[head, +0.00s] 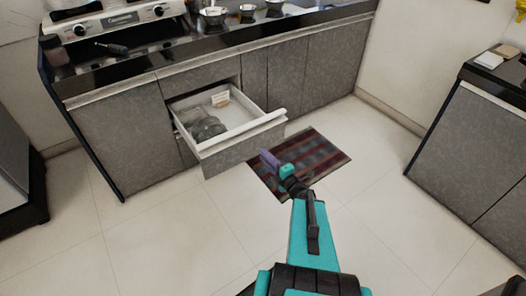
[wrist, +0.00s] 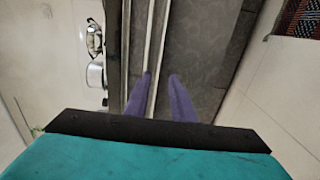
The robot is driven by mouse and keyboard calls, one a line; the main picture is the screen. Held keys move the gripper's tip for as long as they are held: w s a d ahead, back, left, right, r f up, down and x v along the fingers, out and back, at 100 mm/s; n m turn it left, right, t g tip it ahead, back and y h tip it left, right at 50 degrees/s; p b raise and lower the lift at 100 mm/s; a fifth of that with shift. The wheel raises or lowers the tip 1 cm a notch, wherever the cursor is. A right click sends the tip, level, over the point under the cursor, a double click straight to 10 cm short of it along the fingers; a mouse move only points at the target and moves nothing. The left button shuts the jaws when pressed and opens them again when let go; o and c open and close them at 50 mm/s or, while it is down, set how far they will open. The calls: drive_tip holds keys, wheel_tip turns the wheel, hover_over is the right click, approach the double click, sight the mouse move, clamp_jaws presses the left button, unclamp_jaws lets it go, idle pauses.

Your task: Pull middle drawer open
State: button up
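An open drawer (head: 262,134) with a grey front and pale inside stands pulled out from the grey counter, below a shut drawer front (head: 200,76). A pale handle strip (head: 245,130) runs along its top front edge. Inside lie a grey round item (head: 207,128) and a small light box (head: 220,98). In the wrist view, the two purple fingers (wrist: 161,78) are apart with nothing held. The left finger overlaps the pale strip (wrist: 158,40); contact cannot be told.
A striped mat (head: 315,160) lies on the floor right of the drawer. A stove (head: 115,25) and several bowls (head: 214,15) stand on the counter. Another cabinet (head: 470,150) is at the right, and a dark unit (head: 20,180) at the left.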

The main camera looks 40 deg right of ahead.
drive_tip(key=shift+s+a+p, duration=0.1)
drive_tip(key=shift+s+p, duration=0.5)
drive_tip(key=shift+s, duration=0.35)
